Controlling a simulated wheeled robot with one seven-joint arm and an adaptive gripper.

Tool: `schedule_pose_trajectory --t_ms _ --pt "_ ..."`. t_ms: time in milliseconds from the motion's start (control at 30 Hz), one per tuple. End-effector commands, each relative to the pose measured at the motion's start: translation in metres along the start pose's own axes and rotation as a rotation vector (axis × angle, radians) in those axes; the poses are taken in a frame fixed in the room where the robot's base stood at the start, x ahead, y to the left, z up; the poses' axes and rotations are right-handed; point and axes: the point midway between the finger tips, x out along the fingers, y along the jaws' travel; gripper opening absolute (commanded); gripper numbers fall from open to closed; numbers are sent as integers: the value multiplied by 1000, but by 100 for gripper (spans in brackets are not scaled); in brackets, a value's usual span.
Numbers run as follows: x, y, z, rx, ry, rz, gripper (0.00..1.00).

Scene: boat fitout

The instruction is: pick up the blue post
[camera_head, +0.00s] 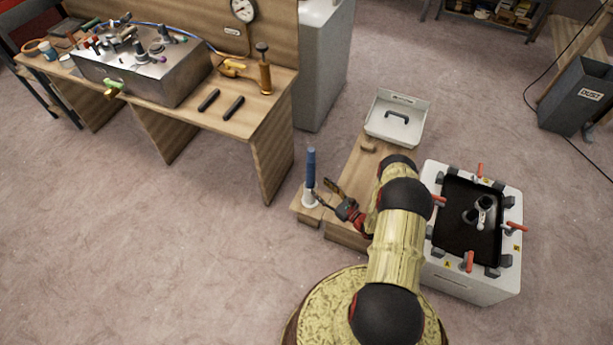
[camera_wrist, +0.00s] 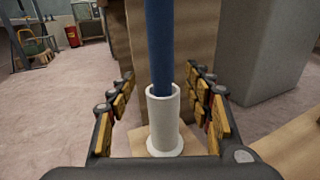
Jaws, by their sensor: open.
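The blue post (camera_head: 311,167) stands upright in a white flanged socket (camera_head: 309,199) at the left end of a low wooden bench. In the wrist view the blue post (camera_wrist: 159,45) rises from the white socket (camera_wrist: 163,118), midway between my fingers. My gripper (camera_head: 327,193) is open, its fingers at the height of the socket and the post's lower part. In the wrist view my gripper (camera_wrist: 162,103) has a finger on each side, with gaps showing between them and the socket. The post's top is out of the wrist view.
A white box with orange clamps (camera_head: 455,276) stands to the right. A wooden workbench (camera_head: 262,126) with a metal box and tools stands at the upper left. Floor left of the post is clear.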

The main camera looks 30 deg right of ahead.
Motion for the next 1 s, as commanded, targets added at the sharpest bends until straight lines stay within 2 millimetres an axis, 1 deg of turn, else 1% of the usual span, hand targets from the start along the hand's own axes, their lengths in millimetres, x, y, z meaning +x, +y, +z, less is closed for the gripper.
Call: schedule_pose_trajectory --t_ms 33,133,300,467,633,733,833,1000 --pt "1 -3 3 -1 -12 -15 51" --pt "8 -2 6 -5 -25 -11 51" --pt "25 -2 4 -5 -22 -9 51" --pt "36 -2 0 -5 -22 -9 51" --pt "58 -1 -11 -5 -23 -7 51" --pt "72 -1 -9 -5 -22 -7 51" --pt "78 -2 -8 -3 -21 -10 51" --pt "78 -2 -7 -3 -21 -11 51"
